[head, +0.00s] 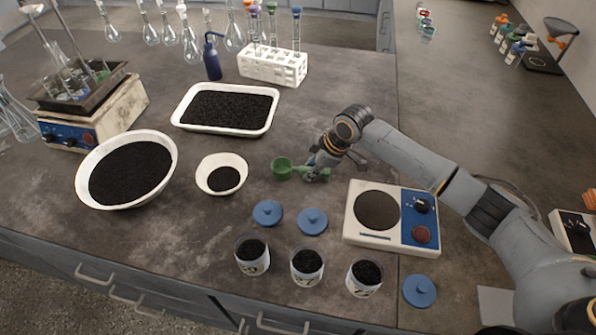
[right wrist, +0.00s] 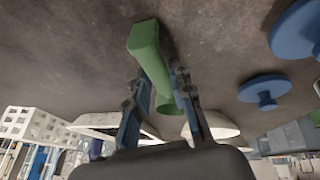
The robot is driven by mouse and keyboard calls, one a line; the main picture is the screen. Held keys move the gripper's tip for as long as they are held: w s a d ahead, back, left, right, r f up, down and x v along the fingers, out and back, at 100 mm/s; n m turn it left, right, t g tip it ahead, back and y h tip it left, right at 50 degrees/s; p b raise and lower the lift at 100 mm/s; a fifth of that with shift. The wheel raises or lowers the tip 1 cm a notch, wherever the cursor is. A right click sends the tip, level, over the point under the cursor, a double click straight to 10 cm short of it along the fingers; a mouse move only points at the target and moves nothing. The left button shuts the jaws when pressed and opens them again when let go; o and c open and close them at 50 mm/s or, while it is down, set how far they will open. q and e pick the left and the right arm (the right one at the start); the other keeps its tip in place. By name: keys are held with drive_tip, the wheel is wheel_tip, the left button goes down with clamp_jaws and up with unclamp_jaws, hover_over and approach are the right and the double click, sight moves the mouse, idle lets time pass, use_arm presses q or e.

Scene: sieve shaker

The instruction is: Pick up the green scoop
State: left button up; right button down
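The green scoop (head: 282,167) lies on the dark bench top in the head view, its cup to the left and its handle pointing right. My right gripper (head: 318,166) is down at the handle. In the right wrist view the scoop's green handle (right wrist: 150,58) runs between the two fingers of my right gripper (right wrist: 164,72). The fingers stand on either side of it, with a narrow gap at the right finger, so the gripper looks open around the handle. The cup is partly hidden behind the gripper in that view. My left gripper is not in view.
A white bowl (head: 208,187) with dark grains stands left of the scoop. Blue lids (head: 312,221) and several filled jars (head: 307,262) are in front. A white tray (head: 180,121) and a tube rack (head: 270,72) are behind.

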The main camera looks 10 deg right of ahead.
idle(0.3)
drive_tip(key=shift+r, duration=0.55)
wheel_tip(320, 180, up, 2)
drive_tip(key=shift+r+b, duration=0.2)
drive_tip(key=shift+b, duration=0.3)
drive_tip(key=s+r, duration=0.9)
drive_tip(key=s, duration=0.5)
drive_tip(key=shift+r+b, duration=0.3)
drive_tip(key=shift+b, duration=0.15)
drive_tip(key=c, duration=1.8)
unclamp_jaws()
clamp_jaws()
